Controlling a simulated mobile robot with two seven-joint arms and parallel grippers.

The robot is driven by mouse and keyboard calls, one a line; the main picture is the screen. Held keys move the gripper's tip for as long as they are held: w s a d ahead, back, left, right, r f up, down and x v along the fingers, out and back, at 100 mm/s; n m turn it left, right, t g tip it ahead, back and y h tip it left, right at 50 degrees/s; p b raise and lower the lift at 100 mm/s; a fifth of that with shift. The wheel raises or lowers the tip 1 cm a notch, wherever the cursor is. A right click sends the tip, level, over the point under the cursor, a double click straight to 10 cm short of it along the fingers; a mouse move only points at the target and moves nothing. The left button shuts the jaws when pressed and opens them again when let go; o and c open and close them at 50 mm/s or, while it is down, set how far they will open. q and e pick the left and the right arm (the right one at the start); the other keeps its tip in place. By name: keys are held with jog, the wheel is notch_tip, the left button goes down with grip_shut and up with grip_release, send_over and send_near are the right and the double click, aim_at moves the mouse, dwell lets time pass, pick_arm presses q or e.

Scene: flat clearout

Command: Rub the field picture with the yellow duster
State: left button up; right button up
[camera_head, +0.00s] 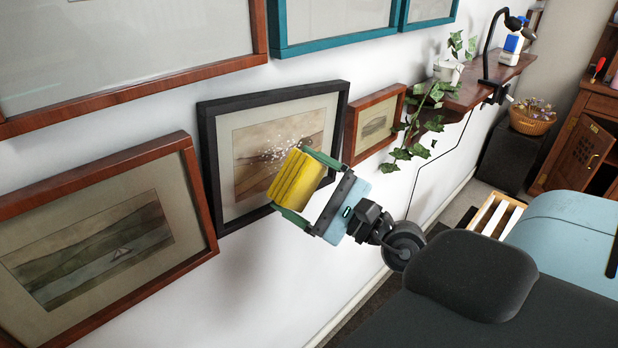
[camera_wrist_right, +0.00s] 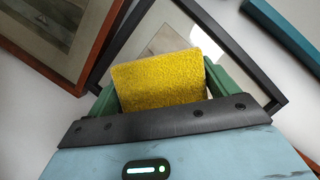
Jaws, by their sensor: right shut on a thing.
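My right gripper (camera_head: 291,180) is shut on the yellow duster (camera_head: 298,180), a ribbed yellow block held between green fingers. The duster also shows in the right wrist view (camera_wrist_right: 160,82), with its broad face in view. It is in front of the lower right of a black-framed picture (camera_head: 244,165) of a brownish field, which hangs tilted in the view. White specks (camera_head: 283,138) lie across the middle of this picture. Whether the duster touches the picture cannot be told. The duster and gripper hide its lower right part. My left gripper is not in view.
A brown-framed landscape (camera_head: 186,148) hangs close on the left, a small brown-framed picture (camera_head: 377,124) on the right. Larger frames, one teal (camera_head: 283,48), hang above. A wall shelf (camera_head: 480,85) with a trailing plant (camera_head: 405,152) and a lamp (camera_head: 488,50) is further right.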

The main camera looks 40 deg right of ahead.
aim_at(252, 151)
jog(key=shift+w+a+r, duration=0.1)
jog(key=shift+a+r, duration=0.2)
jog(key=shift+r, duration=0.4)
jog(key=shift+f, duration=0.15)
jog(key=shift+w, duration=0.35)
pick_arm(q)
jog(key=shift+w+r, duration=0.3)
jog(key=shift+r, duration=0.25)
pick_arm(e)
jog(key=shift+w+a, duration=0.15)
jog(key=shift+w, duration=1.2)
jog(key=shift+w+a, duration=0.1)
jog(key=shift+w, duration=1.2)
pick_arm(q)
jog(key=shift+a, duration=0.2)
pick_arm(e)
jog(key=shift+w, duration=0.2)
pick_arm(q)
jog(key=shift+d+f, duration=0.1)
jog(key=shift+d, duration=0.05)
pick_arm(e)
jog(key=shift+w+a, duration=0.1)
jog(key=shift+w, duration=0.7)
